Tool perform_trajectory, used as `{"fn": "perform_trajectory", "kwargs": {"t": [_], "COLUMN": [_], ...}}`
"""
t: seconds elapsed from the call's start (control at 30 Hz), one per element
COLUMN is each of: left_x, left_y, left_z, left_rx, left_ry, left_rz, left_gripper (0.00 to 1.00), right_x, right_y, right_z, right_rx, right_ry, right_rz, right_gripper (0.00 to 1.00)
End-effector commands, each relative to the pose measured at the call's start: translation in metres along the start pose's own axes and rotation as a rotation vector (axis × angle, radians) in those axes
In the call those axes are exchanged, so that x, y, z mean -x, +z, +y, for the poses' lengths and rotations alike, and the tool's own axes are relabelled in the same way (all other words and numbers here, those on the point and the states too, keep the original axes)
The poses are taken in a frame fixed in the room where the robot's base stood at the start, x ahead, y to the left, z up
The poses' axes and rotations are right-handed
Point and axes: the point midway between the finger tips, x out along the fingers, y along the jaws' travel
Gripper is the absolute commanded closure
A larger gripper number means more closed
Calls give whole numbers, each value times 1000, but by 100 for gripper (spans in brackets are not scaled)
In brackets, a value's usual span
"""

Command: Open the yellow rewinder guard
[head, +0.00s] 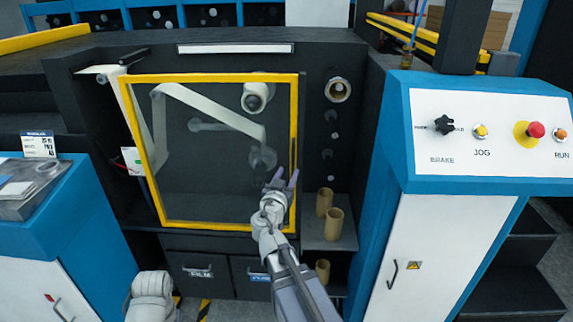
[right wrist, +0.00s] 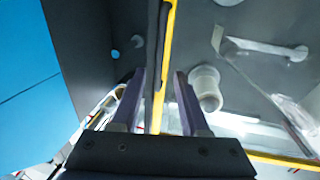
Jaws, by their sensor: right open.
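The yellow rewinder guard (head: 210,77) is a yellow frame with a clear panel, and it stands across the front of the rewinder bay. A dark upright handle bar (head: 293,140) runs along its right edge. My right gripper (head: 283,178) is open in front of the lower part of that edge. In the right wrist view the guard's yellow edge (right wrist: 168,55) and the dark handle bar (right wrist: 153,55) pass between the two spread fingers (right wrist: 158,95). I cannot tell whether a finger touches the bar. My left gripper is not in view.
Rollers and a pale web (head: 205,108) show through the panel. Cardboard cores (head: 334,222) stand on a shelf right of the guard. A control console (head: 490,130) with knobs and buttons is further right. A blue cabinet (head: 40,215) stands at left.

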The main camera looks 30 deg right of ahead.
Motion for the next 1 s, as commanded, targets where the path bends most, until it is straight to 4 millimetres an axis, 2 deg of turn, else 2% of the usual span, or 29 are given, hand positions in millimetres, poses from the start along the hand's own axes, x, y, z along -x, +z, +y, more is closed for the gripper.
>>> {"fn": "perform_trajectory", "kwargs": {"t": [0.17, 0.6, 0.9, 1.0], "left_x": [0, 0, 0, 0], "left_y": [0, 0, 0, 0], "left_z": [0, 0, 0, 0], "left_rx": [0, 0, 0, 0], "left_ry": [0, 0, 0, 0], "left_rz": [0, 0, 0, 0], "left_gripper": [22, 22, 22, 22], "right_x": [-11, -72, -77, -77], "right_y": [0, 0, 0, 0], "right_z": [-1, -1, 0, 0], "right_rx": [0, 1, 1, 1], "right_ry": [2, 2, 1, 1], "right_rz": [-1, -1, -1, -1], "right_gripper": [55, 55, 55, 64]}}
